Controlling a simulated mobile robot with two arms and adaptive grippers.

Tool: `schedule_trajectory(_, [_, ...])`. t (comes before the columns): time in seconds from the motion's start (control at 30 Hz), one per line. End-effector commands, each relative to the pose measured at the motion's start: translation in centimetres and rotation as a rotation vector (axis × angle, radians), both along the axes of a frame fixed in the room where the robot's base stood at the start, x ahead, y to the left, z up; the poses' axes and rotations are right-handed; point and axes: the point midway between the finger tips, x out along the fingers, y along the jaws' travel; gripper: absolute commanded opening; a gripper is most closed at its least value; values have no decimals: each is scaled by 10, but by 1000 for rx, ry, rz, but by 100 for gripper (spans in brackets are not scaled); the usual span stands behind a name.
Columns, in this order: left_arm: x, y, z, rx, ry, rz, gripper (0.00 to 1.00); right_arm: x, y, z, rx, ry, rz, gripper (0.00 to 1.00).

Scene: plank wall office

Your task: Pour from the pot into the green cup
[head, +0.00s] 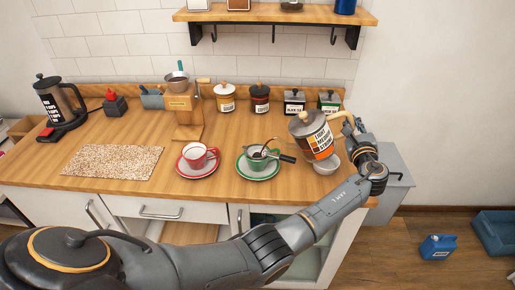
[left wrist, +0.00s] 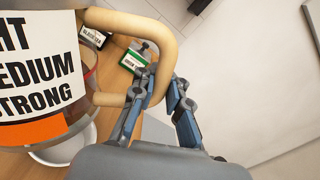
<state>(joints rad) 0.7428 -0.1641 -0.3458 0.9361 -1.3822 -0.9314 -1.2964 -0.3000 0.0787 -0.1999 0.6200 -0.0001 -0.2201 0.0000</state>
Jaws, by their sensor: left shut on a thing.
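My right gripper is out of view.
A white bowl (head: 326,166) is below the pot. A red cup (head: 195,156) on a saucer stands left of the green cup. A speckled mat (head: 113,162) lies left. A shelf (head: 275,16) hangs above.

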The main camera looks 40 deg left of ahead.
Motion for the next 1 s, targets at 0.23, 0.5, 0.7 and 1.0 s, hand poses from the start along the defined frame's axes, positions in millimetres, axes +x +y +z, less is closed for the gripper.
schedule_trajectory(0.23, [0,0,5,3,-7,-1,0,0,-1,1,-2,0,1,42])
schedule_trajectory(0.5, [0,1,6,-3,-12,-1,0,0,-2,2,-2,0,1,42])
schedule_trajectory(0.7, [-1,2,6,-7,-14,-1,0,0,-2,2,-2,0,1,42])
schedule_trajectory(1.0, [19,-28,-37,223,138,0,0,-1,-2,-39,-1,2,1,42])
